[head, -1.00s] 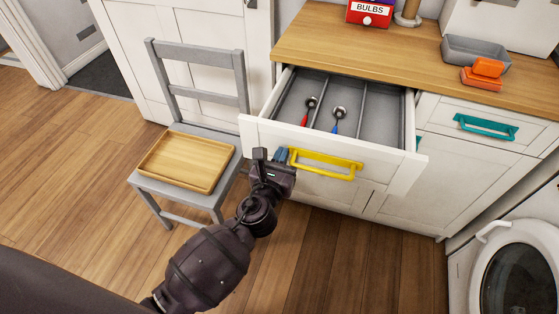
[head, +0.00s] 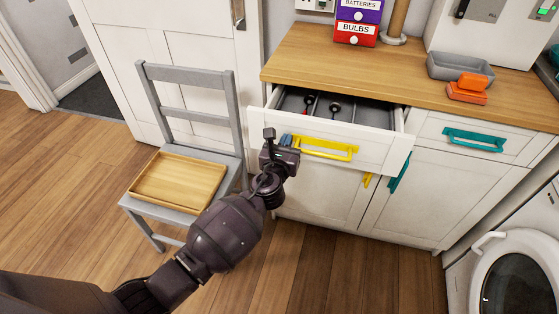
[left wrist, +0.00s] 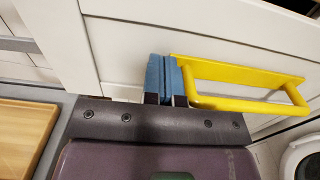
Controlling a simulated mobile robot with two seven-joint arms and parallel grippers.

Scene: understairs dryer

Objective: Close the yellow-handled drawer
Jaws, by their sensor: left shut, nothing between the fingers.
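The white drawer (head: 372,153) with the yellow handle (head: 325,148) is partly open under the wooden counter. My left gripper (head: 286,140) is at the drawer front, just left of the handle. In the left wrist view its blue fingertips (left wrist: 164,80) are together with nothing between them, beside the left end of the yellow handle (left wrist: 240,78). They point at the white front; whether they touch it I cannot tell. My right gripper is not in view.
A grey chair (head: 190,105) with a wooden tray (head: 178,182) on its seat stands left of the cabinet. A teal-handled drawer (head: 475,139) is shut at the right. A washer or dryer (head: 507,265) stands at lower right. The floor in front is clear.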

